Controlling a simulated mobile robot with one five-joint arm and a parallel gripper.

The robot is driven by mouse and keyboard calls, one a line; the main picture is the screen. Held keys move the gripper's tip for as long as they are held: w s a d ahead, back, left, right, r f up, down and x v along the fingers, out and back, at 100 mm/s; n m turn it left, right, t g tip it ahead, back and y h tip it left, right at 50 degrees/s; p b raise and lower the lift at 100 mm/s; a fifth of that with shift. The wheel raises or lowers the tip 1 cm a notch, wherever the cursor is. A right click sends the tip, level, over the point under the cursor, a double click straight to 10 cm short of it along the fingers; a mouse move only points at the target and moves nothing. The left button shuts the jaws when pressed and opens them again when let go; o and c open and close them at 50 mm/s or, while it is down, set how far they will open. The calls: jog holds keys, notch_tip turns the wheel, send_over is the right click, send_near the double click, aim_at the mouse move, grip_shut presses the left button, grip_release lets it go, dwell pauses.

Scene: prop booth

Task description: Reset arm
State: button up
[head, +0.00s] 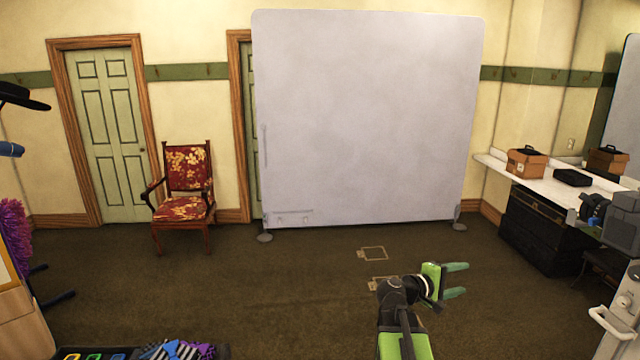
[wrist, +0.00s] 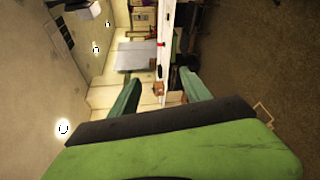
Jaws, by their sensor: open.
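My gripper (head: 457,280) is at the lower right of the head view, held over the carpet and pointing right. Its two green fingers are apart with nothing between them. In the wrist view my gripper (wrist: 163,95) shows the same two fingers spread, with the room turned sideways behind them. The far counter shows in the gap, well beyond the fingertips. The fingers touch nothing.
A large grey panel (head: 368,115) stands at the back on small feet. A red floral chair (head: 187,185) is left of it. A white counter (head: 540,178) with boxes runs along the right. Colourful items (head: 180,350) lie at the bottom left. The carpet (head: 290,290) is mostly clear.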

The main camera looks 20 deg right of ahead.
jog(key=w+a+f+t+y+b, duration=0.15)
jog(key=w+a+f+y, duration=0.25)
jog(key=a+f, duration=0.65)
jog(key=w+a+f+t+y+b, duration=0.1)
jog(key=w+a+f+y+b, duration=0.2)
jog(key=a+f, duration=0.75)
jog(key=s+a+f+m+g+y, duration=0.1)
jog(key=s+a+f+g+y, duration=0.1)
jog(key=a, duration=1.1)
jog(key=s+a+f+m+g+y, duration=0.1)
jog(key=s+a+f+m+y, duration=0.1)
jog(key=a+y, duration=0.5)
jog(key=s+a+f, duration=0.1)
jog(key=s+a, duration=0.1)
jog(key=a, duration=0.4)
jog(key=shift+s+g, duration=0.15)
jog(key=shift+g, duration=0.2)
